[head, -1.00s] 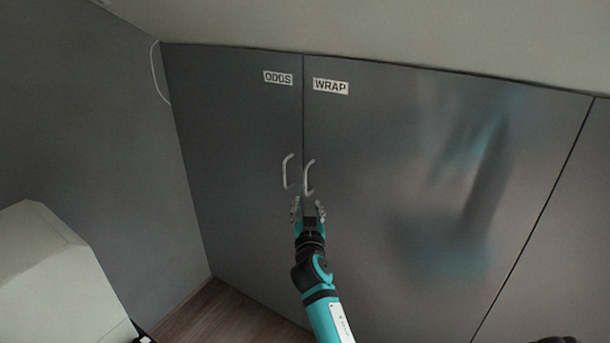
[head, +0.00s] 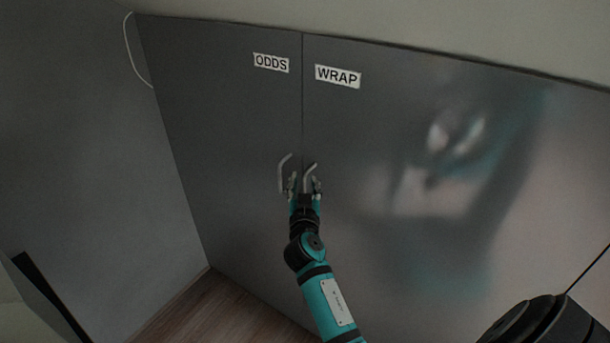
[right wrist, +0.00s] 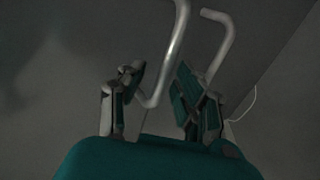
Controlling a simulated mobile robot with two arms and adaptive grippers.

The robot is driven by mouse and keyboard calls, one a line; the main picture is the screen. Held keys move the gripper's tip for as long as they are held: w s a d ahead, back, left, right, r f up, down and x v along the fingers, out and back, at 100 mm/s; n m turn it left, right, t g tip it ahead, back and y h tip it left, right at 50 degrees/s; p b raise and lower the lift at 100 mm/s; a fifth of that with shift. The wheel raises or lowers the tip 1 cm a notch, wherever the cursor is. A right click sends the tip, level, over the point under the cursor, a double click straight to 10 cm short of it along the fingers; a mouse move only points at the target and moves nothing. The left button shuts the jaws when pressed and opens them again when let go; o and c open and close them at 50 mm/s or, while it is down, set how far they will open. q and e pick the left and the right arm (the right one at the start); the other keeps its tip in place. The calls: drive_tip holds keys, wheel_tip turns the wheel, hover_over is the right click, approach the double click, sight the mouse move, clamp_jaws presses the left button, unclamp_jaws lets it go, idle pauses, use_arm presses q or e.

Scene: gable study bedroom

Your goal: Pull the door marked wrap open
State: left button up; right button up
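The grey door marked WRAP (head: 400,130) stands shut, flush with the door marked ODDS (head: 220,120) to its left. The wrap door's pale bar handle (head: 307,172) is near its left edge; it also shows in the right wrist view (right wrist: 176,45). My right gripper (head: 304,184) is at the lower part of this handle. Its fingers are open, one on each side of the bar, which passes between them in the right wrist view (right wrist: 160,100). A clear grip on the bar does not show. My left gripper is in neither view.
The odds door's handle (head: 282,174) is close beside my right gripper's left finger, and behind a finger in the right wrist view (right wrist: 222,40). A grey wall (head: 70,150) with a white cable (head: 130,55) stands left. Wooden floor (head: 225,305) shows below.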

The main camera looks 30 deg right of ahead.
drive_tip(key=shift+a+r, duration=0.1)
drive_tip(key=shift+c, duration=0.3)
clamp_jaws()
